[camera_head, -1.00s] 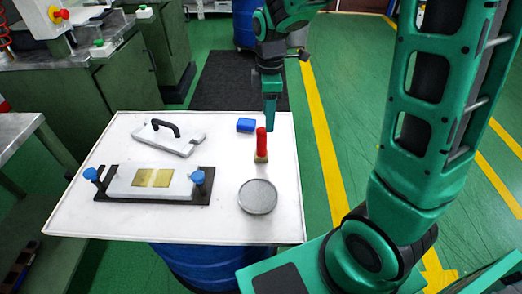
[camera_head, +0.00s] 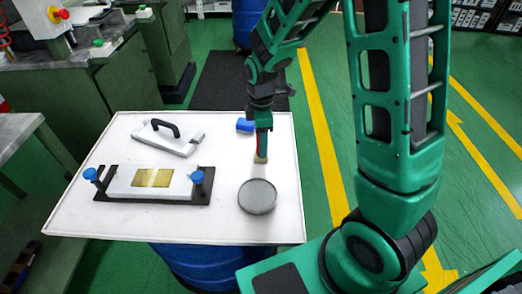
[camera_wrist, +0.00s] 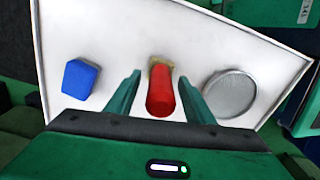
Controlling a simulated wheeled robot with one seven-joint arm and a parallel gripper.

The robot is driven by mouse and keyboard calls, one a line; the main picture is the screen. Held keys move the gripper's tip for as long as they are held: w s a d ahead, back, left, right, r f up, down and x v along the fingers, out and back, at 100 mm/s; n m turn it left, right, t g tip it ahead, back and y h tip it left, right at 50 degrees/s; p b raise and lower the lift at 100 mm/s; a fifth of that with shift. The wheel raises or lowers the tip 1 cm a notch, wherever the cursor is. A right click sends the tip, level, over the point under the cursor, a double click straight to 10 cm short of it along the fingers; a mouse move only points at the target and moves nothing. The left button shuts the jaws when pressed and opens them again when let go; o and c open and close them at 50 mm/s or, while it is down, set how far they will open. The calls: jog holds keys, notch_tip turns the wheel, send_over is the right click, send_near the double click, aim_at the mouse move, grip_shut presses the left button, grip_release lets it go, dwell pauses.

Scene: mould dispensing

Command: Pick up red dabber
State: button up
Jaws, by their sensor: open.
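The red dabber (camera_wrist: 160,92) stands on the white table, with its red handle up and a tan base below. In the wrist view it sits between the two fingers of my open gripper (camera_wrist: 161,98), with a gap visible on each side. In the head view my gripper (camera_head: 263,140) is over the dabber and hides most of its handle. The dabber's tan base (camera_head: 261,158) shows just below the fingers.
A blue block (camera_head: 245,125) lies just left of my gripper, and a round grey dish (camera_head: 257,196) stands in front. A mould with blue knobs (camera_head: 150,183) and a plate with a black handle (camera_head: 167,138) are on the left of the white table (camera_head: 90,222).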

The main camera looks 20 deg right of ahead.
jog(key=shift+f, duration=0.45)
grip_shut()
jog(key=shift+r, duration=0.15)
jog(key=shift+r, duration=0.3)
notch_tip(320, 180, up, 4)
jog(key=shift+a+f, duration=0.15)
jog(key=shift+f, duration=0.05)
jog(key=s+a+r, duration=0.5)
jog(key=a+r, duration=0.1)
jog(key=a, duration=0.4)
jog(key=shift+s+r, duration=0.3)
